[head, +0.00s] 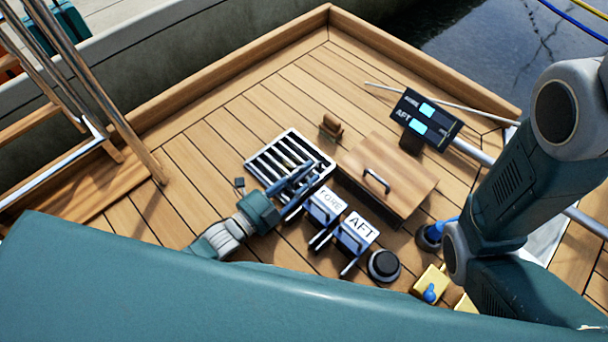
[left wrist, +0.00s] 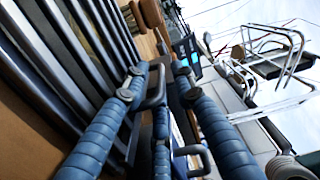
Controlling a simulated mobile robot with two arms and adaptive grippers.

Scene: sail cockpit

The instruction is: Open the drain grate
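The drain grate (head: 275,160), dark slats in a pale frame, lies in the wooden deck in the head view. Its slats (left wrist: 78,50) fill the upper left of the left wrist view. My left gripper (head: 298,182) is over the grate's lower right edge. In the left wrist view, my left gripper (left wrist: 158,82) has its blue ribbed fingers apart, with a dark loop handle (left wrist: 157,88) showing between them beside the slats. I cannot tell whether they touch it. My right arm shows at the right of the head view, its gripper out of view.
Boxes marked FORE (head: 326,201) and AFT (head: 358,231) stand just right of my left gripper. A wooden hatch (head: 395,178) with a handle lies beyond them. A black round knob (head: 384,265) is nearer.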

